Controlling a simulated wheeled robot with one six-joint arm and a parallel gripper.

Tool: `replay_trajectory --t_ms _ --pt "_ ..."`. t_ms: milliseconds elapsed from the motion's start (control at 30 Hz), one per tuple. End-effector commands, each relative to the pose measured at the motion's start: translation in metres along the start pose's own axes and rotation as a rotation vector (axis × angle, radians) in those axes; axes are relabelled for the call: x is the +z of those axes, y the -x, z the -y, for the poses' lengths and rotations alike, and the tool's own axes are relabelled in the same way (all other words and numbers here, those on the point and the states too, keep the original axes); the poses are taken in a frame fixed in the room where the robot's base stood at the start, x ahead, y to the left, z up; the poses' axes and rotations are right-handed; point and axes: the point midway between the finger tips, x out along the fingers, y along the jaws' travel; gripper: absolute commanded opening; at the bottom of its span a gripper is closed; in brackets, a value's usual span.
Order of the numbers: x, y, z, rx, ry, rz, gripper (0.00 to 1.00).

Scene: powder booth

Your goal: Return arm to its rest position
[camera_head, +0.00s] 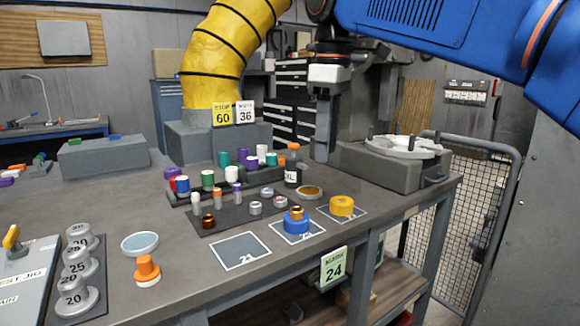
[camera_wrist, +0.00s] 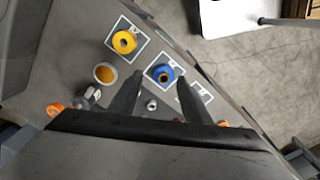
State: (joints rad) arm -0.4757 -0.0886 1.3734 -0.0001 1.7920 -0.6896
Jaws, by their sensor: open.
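My gripper (camera_wrist: 157,100) is open and empty, with its two dark fingers apart in the wrist view. In the head view my gripper (camera_head: 322,150) hangs fingers-down above the back of the grey bench (camera_head: 180,225), behind the orange-capped bottle (camera_head: 292,172). The blue arm reaches in from the upper right. A blue ring (camera_head: 296,221) with a copper-coloured piece on it sits on a middle marked square. A yellow ring (camera_head: 342,205) sits on the square to its right. Both rings also show in the wrist view, the blue one (camera_wrist: 163,74) and the yellow one (camera_wrist: 124,42).
A rack of coloured cylinders (camera_head: 208,178) stands mid-bench. A round white plate (camera_head: 403,145) on a grey block is at the right, near a mesh gate (camera_head: 440,200). A yellow duct (camera_head: 225,55) rises behind. The front marked square (camera_head: 240,250) is empty.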

Motion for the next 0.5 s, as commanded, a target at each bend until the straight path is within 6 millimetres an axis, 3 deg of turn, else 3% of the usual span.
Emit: replay_trajectory --t_ms 33,267,500 --pt "0.019 -0.009 0.001 0.01 -0.054 -0.01 0.44" --pt "0.087 -0.062 0.006 0.062 -0.304 -0.066 0.44" --pt "0.157 -0.128 0.025 0.116 -0.561 -0.129 0.44"
